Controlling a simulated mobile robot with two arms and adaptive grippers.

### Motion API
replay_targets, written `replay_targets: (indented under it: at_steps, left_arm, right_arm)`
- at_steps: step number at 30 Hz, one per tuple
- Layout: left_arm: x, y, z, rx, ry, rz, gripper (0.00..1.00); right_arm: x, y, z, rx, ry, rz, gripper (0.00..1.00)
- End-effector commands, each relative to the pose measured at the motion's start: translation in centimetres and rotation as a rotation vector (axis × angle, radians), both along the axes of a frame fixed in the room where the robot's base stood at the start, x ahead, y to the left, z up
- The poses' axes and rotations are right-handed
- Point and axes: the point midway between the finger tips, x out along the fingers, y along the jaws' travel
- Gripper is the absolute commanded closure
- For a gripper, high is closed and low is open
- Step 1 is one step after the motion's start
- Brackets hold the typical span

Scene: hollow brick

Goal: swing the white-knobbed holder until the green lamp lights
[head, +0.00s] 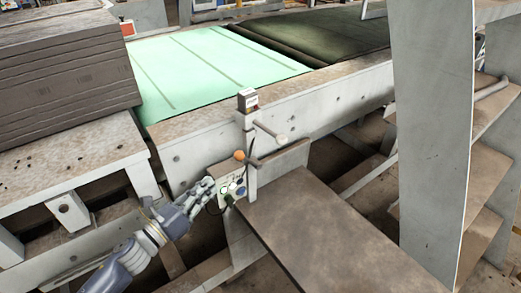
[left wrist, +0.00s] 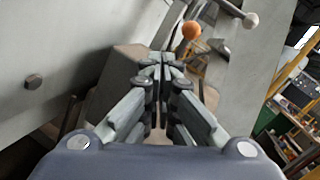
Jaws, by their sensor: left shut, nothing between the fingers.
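The white-knobbed holder (head: 281,138) is a dark lever sticking out to the right from a pale post, with a white knob at its end. Its knob also shows at the top right of the left wrist view (left wrist: 251,20). My left gripper (head: 209,186) is shut and empty, beside the small button panel (head: 232,184) below the levers. In the left wrist view its fingertips (left wrist: 163,62) are together, below and left of the orange knob, apart from the white one. The panel's lamps are too small to tell whether a green one is lit.
An orange-knobbed lever (head: 239,155) sits between my gripper and the white knob; it also shows in the left wrist view (left wrist: 191,30). A small dark box (head: 248,100) tops the post. A brown plank (head: 320,225) runs to the lower right. A grey upright (head: 430,130) stands at right.

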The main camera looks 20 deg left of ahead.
Motion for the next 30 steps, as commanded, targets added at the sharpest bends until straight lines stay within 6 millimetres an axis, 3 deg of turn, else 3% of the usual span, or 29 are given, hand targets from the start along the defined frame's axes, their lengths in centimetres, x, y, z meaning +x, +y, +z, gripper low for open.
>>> replay_targets:
  at_steps: [3,7,14,30]
  left_arm:
    - [-1.1,-2.7,4.8,0.199,-0.180,-0.082,1.00]
    - [-2.1,-4.3,7.5,0.315,-0.288,-0.121,1.00]
    - [-1.0,-5.3,8.7,0.340,-0.314,-0.125,1.00]
    - [6.6,-10.1,10.6,0.335,-0.310,-0.124,1.00]
  right_arm:
    - [0.0,0.0,-0.8,0.000,0.000,0.000,0.70]
    - [0.0,0.0,-1.0,0.000,0.000,0.000,0.70]
    - [0.0,0.0,-0.2,0.000,0.000,0.000,0.70]
    - [0.0,0.0,3.6,0.000,0.000,0.000,0.70]
